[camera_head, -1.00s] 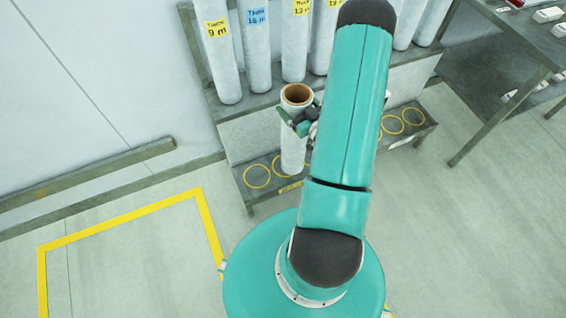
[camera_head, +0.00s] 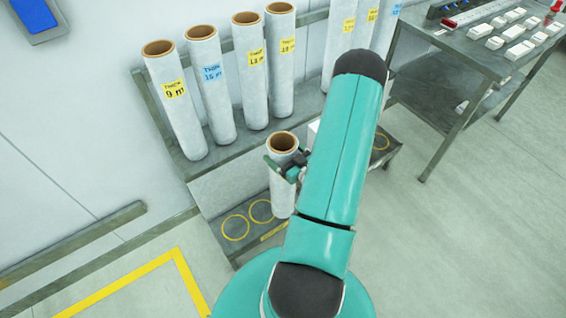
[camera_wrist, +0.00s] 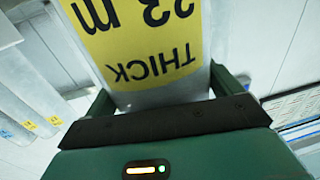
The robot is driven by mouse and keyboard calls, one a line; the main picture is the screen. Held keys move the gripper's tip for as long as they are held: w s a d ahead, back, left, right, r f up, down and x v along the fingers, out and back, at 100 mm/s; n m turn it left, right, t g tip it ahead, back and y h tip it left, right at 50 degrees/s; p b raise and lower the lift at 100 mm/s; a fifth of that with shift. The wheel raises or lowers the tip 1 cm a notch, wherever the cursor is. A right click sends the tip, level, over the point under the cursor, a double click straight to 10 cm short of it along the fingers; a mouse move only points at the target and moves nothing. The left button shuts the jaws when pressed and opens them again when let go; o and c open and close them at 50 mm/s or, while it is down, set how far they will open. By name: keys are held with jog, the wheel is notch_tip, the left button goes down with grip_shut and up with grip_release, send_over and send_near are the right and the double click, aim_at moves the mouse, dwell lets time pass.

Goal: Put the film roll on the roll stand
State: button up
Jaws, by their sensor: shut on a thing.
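The film roll (camera_head: 283,190) is a white upright cylinder with a brown core, standing or held over the lower shelf of the roll stand (camera_head: 222,205). My gripper (camera_head: 285,167) is shut on it near its top. In the wrist view, the roll's yellow label (camera_wrist: 140,40) reads "THICK" and "23 m" upside down, between my gripper's fingers (camera_wrist: 160,95). Yellow rings (camera_head: 235,228) mark places on the lower shelf. I cannot tell whether the roll's bottom touches the shelf, as my arm covers part of that area.
Several labelled rolls (camera_head: 178,100) stand on the upper shelf behind. A grey table (camera_head: 470,55) with white boxes and a red-edged tray is at the right. A yellow floor line (camera_head: 140,285) lies at the lower left. Open floor is at the right.

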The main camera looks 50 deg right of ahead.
aim_at(283, 181)
jog(key=w+f, duration=1)
jog(key=f, duration=0.1)
jog(key=shift+d, duration=0.15)
jog(key=shift+w, duration=0.1)
jog(key=o, duration=1.8)
jog(key=shift+f, duration=0.2)
jog(key=shift+c, duration=0.2)
jog(key=s+a, duration=0.2)
jog(key=s, duration=1)
jog(key=shift+r, duration=0.15)
